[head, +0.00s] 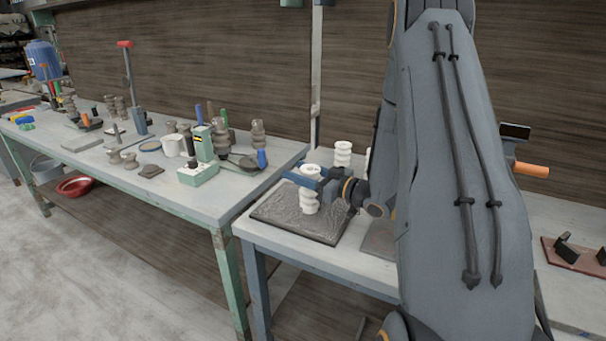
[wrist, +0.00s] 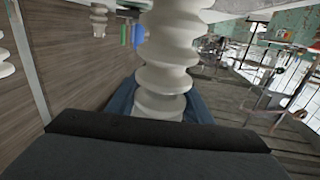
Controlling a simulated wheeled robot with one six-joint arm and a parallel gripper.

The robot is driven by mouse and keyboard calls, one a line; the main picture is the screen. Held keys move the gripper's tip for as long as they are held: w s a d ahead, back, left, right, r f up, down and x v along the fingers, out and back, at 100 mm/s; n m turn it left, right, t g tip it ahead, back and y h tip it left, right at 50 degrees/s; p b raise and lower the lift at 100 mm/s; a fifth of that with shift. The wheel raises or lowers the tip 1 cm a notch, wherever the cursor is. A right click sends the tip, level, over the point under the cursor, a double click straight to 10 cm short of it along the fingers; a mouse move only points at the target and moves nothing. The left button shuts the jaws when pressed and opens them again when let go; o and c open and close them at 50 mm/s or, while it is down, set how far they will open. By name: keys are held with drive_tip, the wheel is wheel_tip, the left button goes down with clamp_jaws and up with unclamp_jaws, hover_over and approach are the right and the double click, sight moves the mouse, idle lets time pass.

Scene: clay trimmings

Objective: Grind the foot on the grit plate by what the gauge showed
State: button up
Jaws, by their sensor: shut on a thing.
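My gripper (head: 318,186) is shut on a white ribbed clay piece (head: 309,190) and holds it roughly upright over the dark grit plate (head: 285,220) on the right-hand table. The held piece also shows large in the wrist view (wrist: 165,70), between blue jaws. Its lower end is close to the plate; I cannot tell whether it touches. A second white ribbed piece (head: 343,155) stands behind my gripper. I cannot make out a gauge reading.
The left table carries several brown ribbed pieces (head: 258,132), a green and white device (head: 198,172), a white mug (head: 173,145) and a red-topped stand (head: 131,90). A reddish board with black blocks (head: 572,252) lies at far right. My arm hides part of the right table.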

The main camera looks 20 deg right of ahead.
drive_tip(key=shift+a+b+x, duration=0.25)
drive_tip(key=shift+b+x, duration=0.1)
drive_tip(key=shift+x, duration=1.55)
drive_tip(key=shift+s+f, duration=0.1)
drive_tip(key=shift+f, duration=0.05)
drive_tip(key=shift+x, duration=1.1)
drive_tip(key=shift+s+a, duration=0.1)
drive_tip(key=shift+a, duration=0.05)
wheel_tip(320, 180, up, 5)
drive_tip(key=p, duration=0.3)
drive_tip(key=shift+a, duration=0.1)
